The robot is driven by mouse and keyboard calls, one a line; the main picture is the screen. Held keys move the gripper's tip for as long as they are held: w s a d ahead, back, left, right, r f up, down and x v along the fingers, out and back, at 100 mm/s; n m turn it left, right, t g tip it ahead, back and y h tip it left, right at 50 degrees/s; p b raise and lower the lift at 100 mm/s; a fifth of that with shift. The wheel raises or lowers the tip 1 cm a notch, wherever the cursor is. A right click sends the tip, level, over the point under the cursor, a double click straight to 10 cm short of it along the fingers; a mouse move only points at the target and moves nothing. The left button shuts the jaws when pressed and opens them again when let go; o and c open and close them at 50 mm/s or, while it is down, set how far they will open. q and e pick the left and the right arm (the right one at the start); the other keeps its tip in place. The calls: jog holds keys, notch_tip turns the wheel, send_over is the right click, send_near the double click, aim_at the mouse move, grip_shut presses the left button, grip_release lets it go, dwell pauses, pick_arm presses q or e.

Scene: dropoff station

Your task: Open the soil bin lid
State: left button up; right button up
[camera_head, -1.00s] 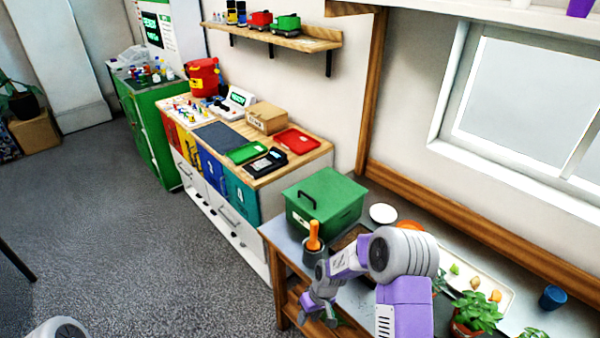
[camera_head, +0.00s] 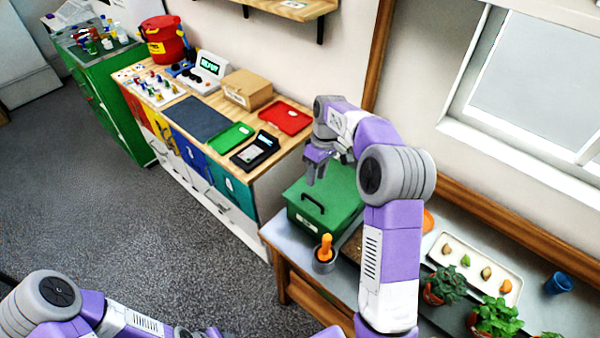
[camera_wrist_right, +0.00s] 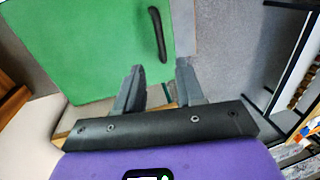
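The green soil bin (camera_head: 334,216) stands at the back left of the potting table, its lid down as far as I can see. A black handle (camera_head: 313,203) sits near the lid's front edge. In the right wrist view, the green lid (camera_wrist_right: 90,50) fills the upper left, with the handle (camera_wrist_right: 158,34) just beyond the fingers. My right gripper (camera_head: 317,172) is above the bin, fingers down; in the wrist view its fingertips (camera_wrist_right: 160,75) are apart with nothing between them. My left arm shows at the lower left; its gripper is not clearly visible.
A grey pot with an orange-handled tool (camera_head: 326,248) stands right in front of the bin. A white tray (camera_head: 475,262) and potted plants (camera_head: 494,316) are to the right. A wooden-topped cabinet (camera_head: 278,148) with trays stands behind left. Grey floor is clear at left.

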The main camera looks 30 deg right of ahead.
aim_at(313, 192)
jog(key=f, duration=0.2)
jog(key=a+f, duration=0.1)
jog(key=f, duration=0.1)
jog(key=s+f, duration=0.1)
jog(key=f, duration=0.2)
jog(key=shift+s+a+f, duration=0.1)
jog(key=shift+a, duration=0.1)
grip_shut()
